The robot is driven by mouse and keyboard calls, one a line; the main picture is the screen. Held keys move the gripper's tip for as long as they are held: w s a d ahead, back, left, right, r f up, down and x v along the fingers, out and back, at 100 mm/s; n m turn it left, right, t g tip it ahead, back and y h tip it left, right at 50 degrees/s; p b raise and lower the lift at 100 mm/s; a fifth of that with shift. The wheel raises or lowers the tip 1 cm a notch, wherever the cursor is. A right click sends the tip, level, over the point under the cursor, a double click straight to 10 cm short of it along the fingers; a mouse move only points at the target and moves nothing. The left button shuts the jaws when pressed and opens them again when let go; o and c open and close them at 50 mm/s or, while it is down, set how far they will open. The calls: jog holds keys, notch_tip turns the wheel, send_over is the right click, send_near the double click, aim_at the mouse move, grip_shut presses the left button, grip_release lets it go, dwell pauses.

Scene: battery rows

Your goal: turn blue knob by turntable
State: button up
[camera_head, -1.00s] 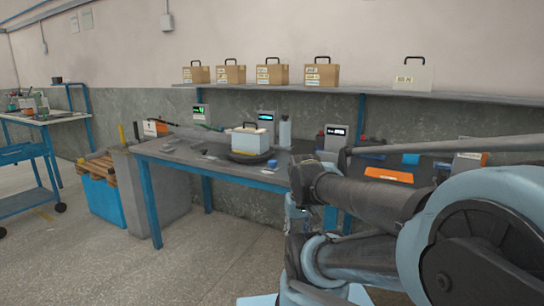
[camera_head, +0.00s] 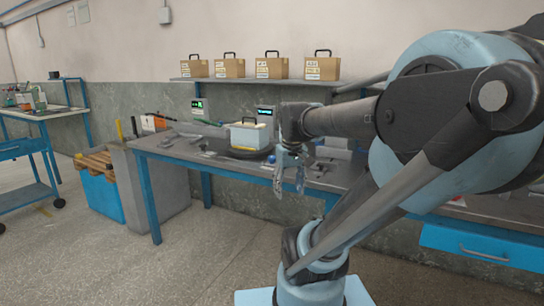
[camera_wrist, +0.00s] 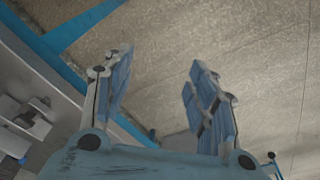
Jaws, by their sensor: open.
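The dark round turntable (camera_head: 243,154) lies on the workbench with a pale battery box (camera_head: 249,137) on it. A small blue spot, likely the blue knob (camera_head: 271,159), shows at the turntable's front right, close beside my gripper in the picture; its shape is too small to tell. My gripper (camera_head: 289,188) is open and empty, fingers pointing down, around the bench's front edge. In the wrist view my gripper (camera_wrist: 157,75) has its two blue fingers spread with only floor between them. The knob does not show clearly there.
The workbench (camera_head: 180,152) has a blue frame and a blue drawer (camera_head: 470,243) at right. A shelf (camera_head: 300,81) above carries several cardboard boxes. A green-lit display (camera_head: 197,104) stands behind the turntable. My arm hides the bench's right part. Open floor lies in front.

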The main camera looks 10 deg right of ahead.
jog(key=w+r+n+g, duration=0.1)
jog(key=w+r+n, duration=0.1)
jog(key=w+r, duration=0.55)
jog(key=w+r+n, duration=0.1)
jog(key=w+r, duration=0.4)
jog(key=w, duration=0.5)
jog(key=n, duration=0.3)
send_near(272, 156)
jog(key=shift+g, duration=0.4)
jog(key=f, duration=0.8)
jog(key=shift+w+f, duration=0.3)
jog(key=shift+w, duration=0.05)
jog(key=c, duration=1.1)
jog(key=shift+d, duration=0.15)
